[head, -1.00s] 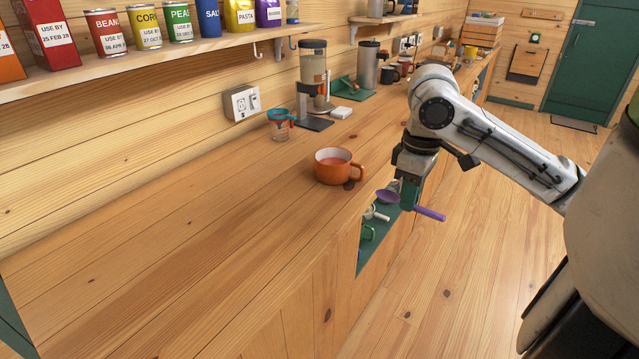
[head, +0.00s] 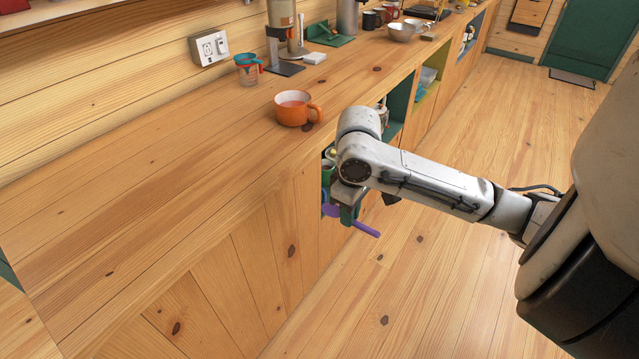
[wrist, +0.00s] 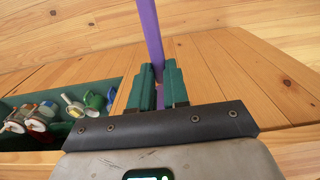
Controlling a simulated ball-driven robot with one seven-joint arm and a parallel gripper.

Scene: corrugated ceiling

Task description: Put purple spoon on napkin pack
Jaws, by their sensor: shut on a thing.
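The purple spoon (head: 367,229) is held in my gripper (head: 349,214), in front of the counter's cabinet face and below the countertop edge. Its handle sticks out to the right, and part of its bowl shows left of the fingers. In the wrist view, the purple handle (wrist: 150,32) runs up from between the green fingers of my gripper (wrist: 158,88), which are shut on it. I cannot pick out the napkin pack for certain. A small white block (head: 314,58) lies on the counter by the coffee maker, but I cannot tell what it is.
A green-lined compartment (wrist: 60,88) holds several mugs and other items left of my gripper. The near countertop (head: 130,165) is clear.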

